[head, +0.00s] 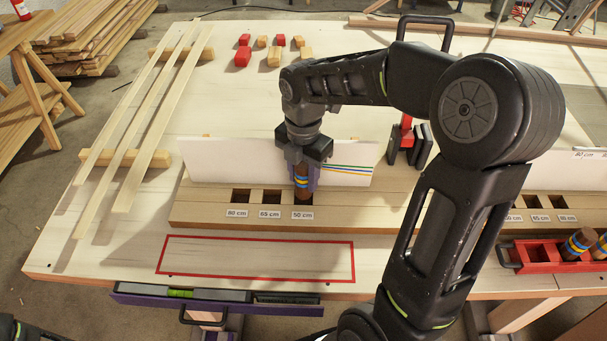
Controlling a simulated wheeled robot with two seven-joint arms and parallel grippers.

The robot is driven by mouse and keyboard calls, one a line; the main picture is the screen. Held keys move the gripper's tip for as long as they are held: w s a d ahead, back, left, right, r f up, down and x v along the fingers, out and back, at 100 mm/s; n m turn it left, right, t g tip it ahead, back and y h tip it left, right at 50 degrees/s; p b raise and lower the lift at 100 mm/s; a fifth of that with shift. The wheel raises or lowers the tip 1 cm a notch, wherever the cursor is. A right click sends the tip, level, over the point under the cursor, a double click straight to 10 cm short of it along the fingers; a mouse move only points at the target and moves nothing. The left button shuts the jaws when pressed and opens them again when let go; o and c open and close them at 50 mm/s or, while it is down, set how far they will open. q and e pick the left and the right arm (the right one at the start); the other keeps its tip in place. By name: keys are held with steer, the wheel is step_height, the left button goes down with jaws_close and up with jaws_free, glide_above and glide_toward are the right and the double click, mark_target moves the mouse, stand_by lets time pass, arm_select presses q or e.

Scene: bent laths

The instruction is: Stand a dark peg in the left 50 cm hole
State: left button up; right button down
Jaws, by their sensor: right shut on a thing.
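My right gripper (304,166) is shut on a dark brown peg (302,196) with blue and yellow bands. The peg is upright at the left 50 cm hole, above the label (302,215). Its lower end covers most of that hole; I cannot tell how deep it sits. The 65 cm hole (271,197) and 80 cm hole (240,196) beside it are empty, in the wooden beam (190,208). A red tray (520,257) at the right holds more dark banded pegs (577,244). My left gripper is out of view.
A white board (230,160) with coloured lines stands just behind the holes. Long pale laths (140,165) lie at the left on wooden supports. Red and wooden blocks (243,56) lie at the back. A red-framed area (255,260) in front is bare.

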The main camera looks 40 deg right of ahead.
mark_target(303, 163)
steer(key=shift+f+b, duration=0.4)
steer(key=shift+f, duration=0.15)
steer(key=c, duration=0.9)
jaws_free()
steer(key=shift+o, duration=0.2)
steer(key=shift+r, duration=0.15)
step_height(303, 163, up, 6)
steer(key=p, duration=0.5)
steer(key=shift+r, duration=0.15)
steer(key=shift+r+p, duration=0.45)
steer(key=shift+r, duration=0.85)
steer(key=shift+f, duration=0.1)
